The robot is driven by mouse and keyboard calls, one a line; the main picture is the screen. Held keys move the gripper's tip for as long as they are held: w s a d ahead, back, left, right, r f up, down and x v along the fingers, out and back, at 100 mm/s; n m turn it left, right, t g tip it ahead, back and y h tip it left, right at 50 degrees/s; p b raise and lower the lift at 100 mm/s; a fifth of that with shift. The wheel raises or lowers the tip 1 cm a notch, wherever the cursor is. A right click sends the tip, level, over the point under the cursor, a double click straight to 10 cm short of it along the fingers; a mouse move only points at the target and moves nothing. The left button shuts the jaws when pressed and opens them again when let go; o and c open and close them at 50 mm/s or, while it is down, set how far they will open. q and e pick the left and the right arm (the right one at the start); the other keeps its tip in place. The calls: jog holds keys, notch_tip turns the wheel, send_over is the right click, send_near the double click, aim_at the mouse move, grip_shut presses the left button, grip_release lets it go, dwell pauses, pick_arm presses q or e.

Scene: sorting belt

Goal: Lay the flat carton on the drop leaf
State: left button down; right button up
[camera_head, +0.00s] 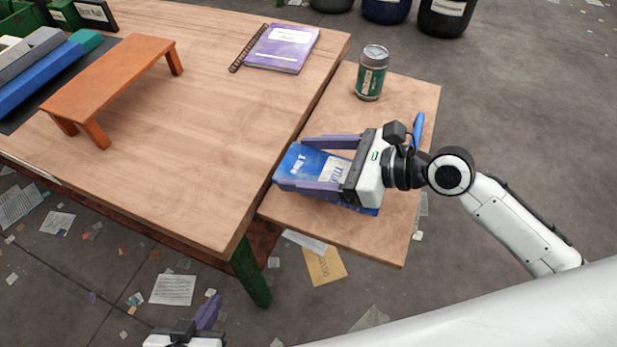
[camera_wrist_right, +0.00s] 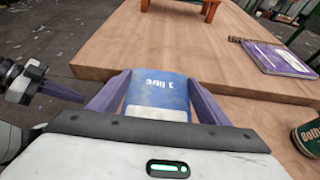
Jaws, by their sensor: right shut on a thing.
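The flat carton (camera_head: 312,163) is blue with a white label. It is between the purple fingers of my right gripper (camera_head: 290,165), which is shut on it. The carton is over the left part of the drop leaf (camera_head: 380,235), its far end by the seam with the table; whether it touches the leaf I cannot tell. In the right wrist view the carton (camera_wrist_right: 157,95) shows its "1 litre" face between the fingers. My left gripper (camera_head: 205,318) is low at the bottom edge, away from the table and partly cut off; its opening is unclear.
A green can (camera_head: 371,73) stands at the leaf's far end. A narrow blue thing (camera_head: 417,132) is partly hidden behind my right gripper. The large table (camera_head: 190,130) bears a purple notebook (camera_head: 283,47) and an orange stand (camera_head: 112,80). The leaf's near part is clear.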

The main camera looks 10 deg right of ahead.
notch_tip(320, 180, down, 4)
jog(key=shift+r+b, duration=0.25)
jog(key=shift+b, duration=0.35)
jog(key=shift+f, duration=0.3)
jog(key=shift+r, duration=0.1)
jog(key=shift+f, duration=0.25)
jog(key=shift+f, duration=0.25)
jog(key=o, duration=1)
